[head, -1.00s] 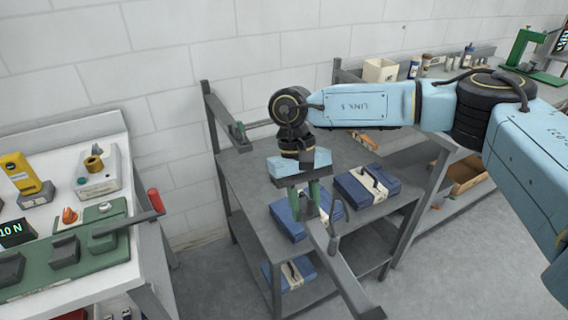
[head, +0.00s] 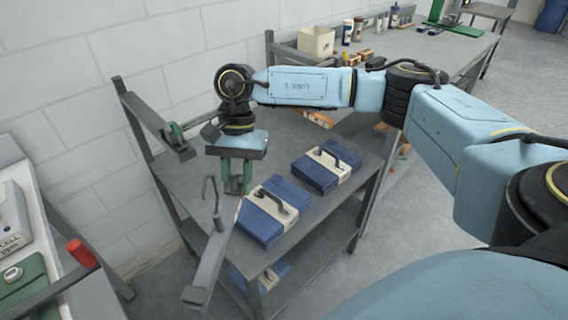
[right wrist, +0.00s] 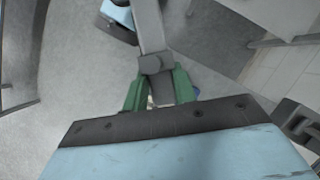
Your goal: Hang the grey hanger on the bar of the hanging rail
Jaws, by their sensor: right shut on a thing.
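The grey hanger (head: 209,265) is held in my right gripper (head: 237,188), whose green fingers are shut on it. Its long body slants down and left, and its thin hook (head: 208,186) points up, left of the fingers. In the right wrist view the hanger (right wrist: 151,30) runs away from between the green fingers (right wrist: 159,92). The hanging rail has a grey side arm (head: 148,112) at the left with a green piece near its end. A short piece of its bar (head: 196,124) shows there; my right arm hides most of it. The hook is below the bar in the picture, apart from it. My left gripper is out of view.
Below is a grey shelf rack (head: 185,183) with blue-and-white cases (head: 325,170) on its top. A bench with a red handle (head: 82,253) stands at the left. A farther table (head: 420,60) holds a cream bin (head: 316,42) and bottles.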

